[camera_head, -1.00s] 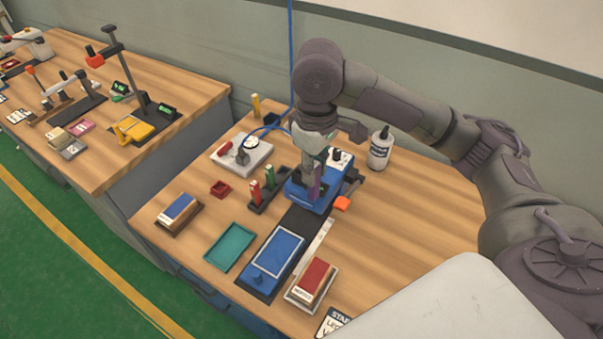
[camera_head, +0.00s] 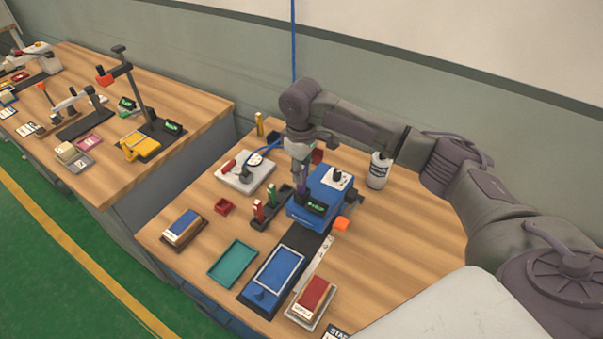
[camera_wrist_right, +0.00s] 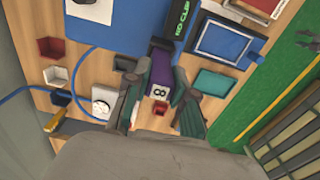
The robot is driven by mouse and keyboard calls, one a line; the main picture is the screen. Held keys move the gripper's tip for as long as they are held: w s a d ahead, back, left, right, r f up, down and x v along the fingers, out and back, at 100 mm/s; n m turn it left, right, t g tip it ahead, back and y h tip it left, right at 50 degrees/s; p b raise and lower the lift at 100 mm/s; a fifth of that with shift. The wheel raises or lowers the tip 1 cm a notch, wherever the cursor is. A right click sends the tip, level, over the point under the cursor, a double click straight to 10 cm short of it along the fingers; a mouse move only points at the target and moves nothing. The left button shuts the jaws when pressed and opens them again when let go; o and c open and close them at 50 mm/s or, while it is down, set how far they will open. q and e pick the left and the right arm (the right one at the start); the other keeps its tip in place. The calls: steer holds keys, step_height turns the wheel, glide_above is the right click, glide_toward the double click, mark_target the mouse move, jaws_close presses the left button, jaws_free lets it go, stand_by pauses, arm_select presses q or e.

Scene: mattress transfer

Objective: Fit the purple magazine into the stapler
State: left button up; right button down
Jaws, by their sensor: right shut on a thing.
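The blue stapler (camera_head: 322,190) stands on the bench, with a lit green display on its front. My right gripper (camera_head: 300,178) is at the stapler's left side, pointing down, shut on the purple magazine (camera_head: 302,188). In the right wrist view the purple magazine (camera_wrist_right: 160,76), with a white "8" label, sits between both fingers. Its far end is close to a dark opening (camera_wrist_right: 160,46) on the stapler (camera_wrist_right: 112,28); I cannot tell whether it has entered. The display (camera_wrist_right: 181,20) there reads partly as "NO CLIP". My left gripper is not in view.
A teal tray (camera_head: 233,262) lies in front. The bench's right side is clear.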

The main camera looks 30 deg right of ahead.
steer(key=shift+f, duration=1.05)
steer(key=c, duration=1)
jaws_free()
steer(key=shift+f, duration=0.15)
step_height(320, 180, up, 12)
steer(key=b, duration=0.3)
steer(key=shift+f, duration=0.1)
steer(key=shift+r, duration=0.3)
